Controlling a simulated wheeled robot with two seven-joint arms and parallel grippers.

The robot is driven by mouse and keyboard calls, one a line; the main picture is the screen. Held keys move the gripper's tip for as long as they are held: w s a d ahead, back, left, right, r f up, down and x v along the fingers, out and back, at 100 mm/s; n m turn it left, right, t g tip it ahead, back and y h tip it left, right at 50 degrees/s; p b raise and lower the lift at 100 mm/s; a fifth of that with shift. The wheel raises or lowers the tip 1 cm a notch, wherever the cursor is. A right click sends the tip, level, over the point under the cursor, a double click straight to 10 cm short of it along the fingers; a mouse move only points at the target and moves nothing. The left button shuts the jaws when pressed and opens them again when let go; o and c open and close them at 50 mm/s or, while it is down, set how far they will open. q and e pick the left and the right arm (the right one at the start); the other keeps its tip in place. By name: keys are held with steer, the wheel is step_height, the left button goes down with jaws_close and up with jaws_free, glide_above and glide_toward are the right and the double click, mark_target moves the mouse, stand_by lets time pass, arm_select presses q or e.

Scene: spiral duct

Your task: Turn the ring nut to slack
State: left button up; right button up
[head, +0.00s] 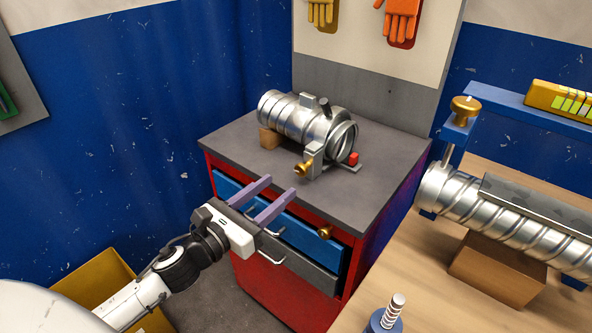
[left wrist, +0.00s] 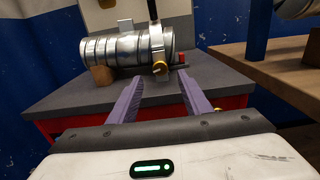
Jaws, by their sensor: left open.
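A spiral metal duct (head: 312,122) lies on the grey top of a red cabinet, with a clamp and a ring at its right end. A brass ring nut (head: 301,171) sits low on the clamp's near side; it also shows in the left wrist view (left wrist: 160,68). My left gripper (head: 280,187) is open and empty, its two purple fingers pointing at the cabinet, short of the nut. In the left wrist view the nut appears between and beyond the fingertips (left wrist: 162,80). My right gripper is not in view.
The cabinet top (head: 240,145) is clear around the duct, apart from a wooden block (head: 269,138) and a small red piece (head: 353,159). A brass knob (head: 325,232) is near the blue drawer (head: 290,226). A second duct (head: 465,205) lies over the wooden bench at right.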

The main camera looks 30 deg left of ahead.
mark_target(299, 171)
arm_select(q)
steer(key=w, duration=0.5)
steer(key=w+d+p, duration=0.1)
steer(key=w, duration=0.2)
steer(key=shift+d, duration=0.1)
steer(key=c, duration=1)
steer(key=shift+c, duration=0.2)
